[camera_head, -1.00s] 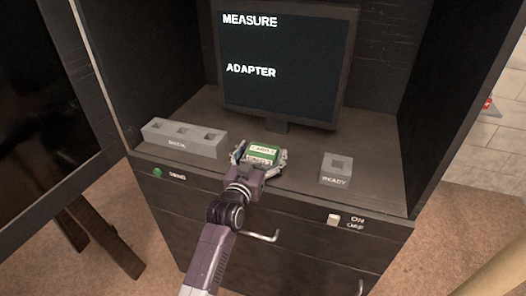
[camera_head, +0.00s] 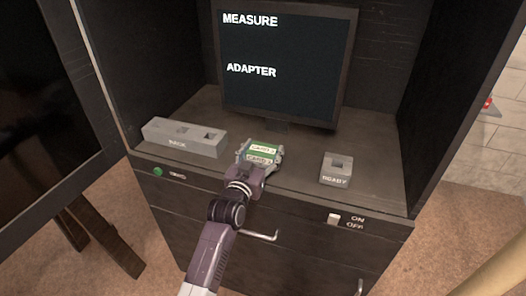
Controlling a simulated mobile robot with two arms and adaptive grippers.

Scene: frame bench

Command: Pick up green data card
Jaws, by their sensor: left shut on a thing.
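The green data card (camera_head: 262,153) has white label strips and sits near the middle of the bench top, in front of the screen. My left gripper (camera_head: 260,158) reaches in from below and is shut on the card, one finger on each side of it. I cannot tell whether the card still touches the bench. The right gripper is not in view.
A grey rack block (camera_head: 186,138) with slots stands at the left of the bench. A grey block marked READY (camera_head: 336,169) stands at the right. The screen (camera_head: 278,65) reads MEASURE ADAPTER. A green button (camera_head: 158,172) and a white switch (camera_head: 333,219) are on the front.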

